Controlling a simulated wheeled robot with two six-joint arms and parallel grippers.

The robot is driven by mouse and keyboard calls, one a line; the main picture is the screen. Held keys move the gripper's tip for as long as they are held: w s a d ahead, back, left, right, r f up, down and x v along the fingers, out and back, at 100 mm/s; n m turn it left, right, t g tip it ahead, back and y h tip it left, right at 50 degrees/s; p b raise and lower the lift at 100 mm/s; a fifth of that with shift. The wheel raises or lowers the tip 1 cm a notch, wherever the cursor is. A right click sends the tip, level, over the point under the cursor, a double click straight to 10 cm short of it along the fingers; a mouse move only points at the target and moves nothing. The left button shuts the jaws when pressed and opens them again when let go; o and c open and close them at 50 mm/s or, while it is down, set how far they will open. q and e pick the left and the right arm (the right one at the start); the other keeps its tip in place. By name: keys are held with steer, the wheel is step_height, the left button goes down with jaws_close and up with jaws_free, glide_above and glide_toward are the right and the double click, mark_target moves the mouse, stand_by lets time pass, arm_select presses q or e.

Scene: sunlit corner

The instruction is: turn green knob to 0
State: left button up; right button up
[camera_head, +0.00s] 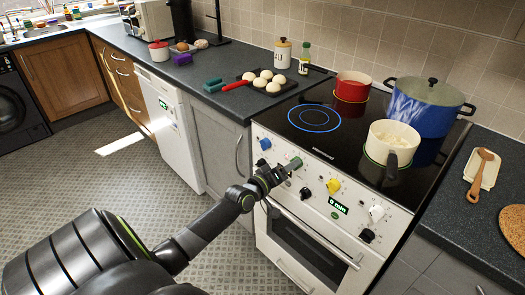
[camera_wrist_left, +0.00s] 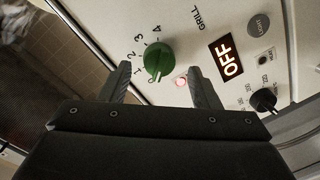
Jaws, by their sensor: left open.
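The green knob (camera_head: 296,162) is on the white front panel of the cooker, between a blue knob (camera_head: 265,143) and a yellow knob (camera_head: 333,186). In the left wrist view the green knob (camera_wrist_left: 158,61) sits between the fingertips of my left gripper (camera_wrist_left: 159,68), with a gap on each side. In the head view my left gripper (camera_head: 278,173) is open at the panel. My right gripper is not in view.
A blue ring (camera_head: 314,118) glows on the black hob. A blue pot (camera_head: 425,108), a red pot (camera_head: 352,86) and a cream pan (camera_head: 392,141) stand there. The oven door handle (camera_head: 315,236) is below the panel. An OFF display (camera_wrist_left: 227,58) is near the green knob.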

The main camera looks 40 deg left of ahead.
arm_select(q)
steer(key=s+a+r+p, duration=0.1)
steer(key=s+p, duration=0.1)
steer(key=s, duration=1.3)
steer(key=shift+s+r, duration=0.2)
steer(key=shift+s, duration=0.05)
